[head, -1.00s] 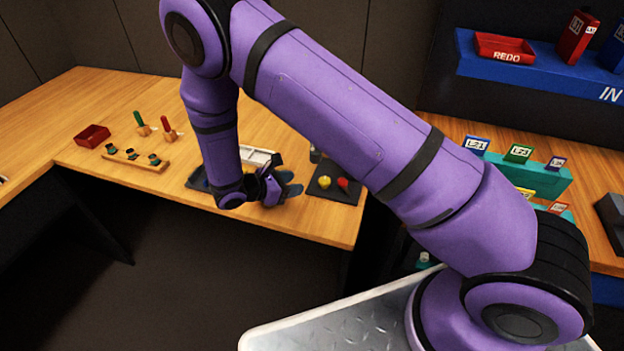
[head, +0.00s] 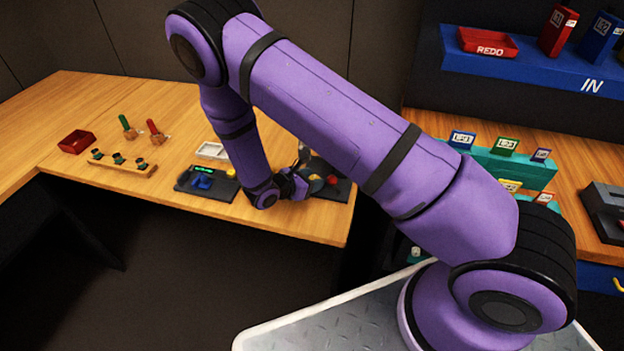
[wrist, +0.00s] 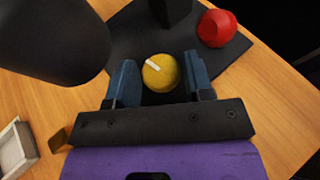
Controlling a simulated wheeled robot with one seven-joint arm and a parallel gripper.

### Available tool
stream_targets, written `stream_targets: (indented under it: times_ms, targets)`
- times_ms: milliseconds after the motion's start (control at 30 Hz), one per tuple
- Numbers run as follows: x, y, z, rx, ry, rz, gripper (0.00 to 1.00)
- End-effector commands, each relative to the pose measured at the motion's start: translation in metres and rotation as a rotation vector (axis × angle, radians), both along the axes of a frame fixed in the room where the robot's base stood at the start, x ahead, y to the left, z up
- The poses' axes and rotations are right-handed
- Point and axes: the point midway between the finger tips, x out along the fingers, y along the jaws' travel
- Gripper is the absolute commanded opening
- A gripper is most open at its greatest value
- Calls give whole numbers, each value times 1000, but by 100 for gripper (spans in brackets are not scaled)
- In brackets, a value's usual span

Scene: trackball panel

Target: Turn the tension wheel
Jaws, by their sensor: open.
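A round yellow wheel (wrist: 160,73) with a white mark sits on a dark panel (wrist: 126,37) in the wrist view. It appears to be the tension wheel, though no label shows. A red ball (wrist: 217,28) is on the same panel, beyond it to the right. My gripper (wrist: 161,66) is open, with one blue finger on each side of the yellow wheel; whether they touch it I cannot tell. In the head view my gripper (head: 298,184) is low at the panel, partly hiding the yellow wheel, and the red ball (head: 332,179) shows to its right.
A large dark rounded object (wrist: 52,40) stands close at the upper left in the wrist view. The desk's front edge is close.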

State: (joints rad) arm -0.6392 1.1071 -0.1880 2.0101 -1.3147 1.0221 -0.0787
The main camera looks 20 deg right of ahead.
Motion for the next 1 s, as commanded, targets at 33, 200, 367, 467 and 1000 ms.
stream_targets:
  times_ms: [33,200,367,467,1000]
  targets:
    - [1,-2,-1,0,0,0,48]
    - [1,-3,-1,0,0,0,48]
    - [1,-2,-1,0,0,0,36]
    - [1,-2,-1,0,-1,0,16]
    - [4,-3,-1,0,-3,-247,16]
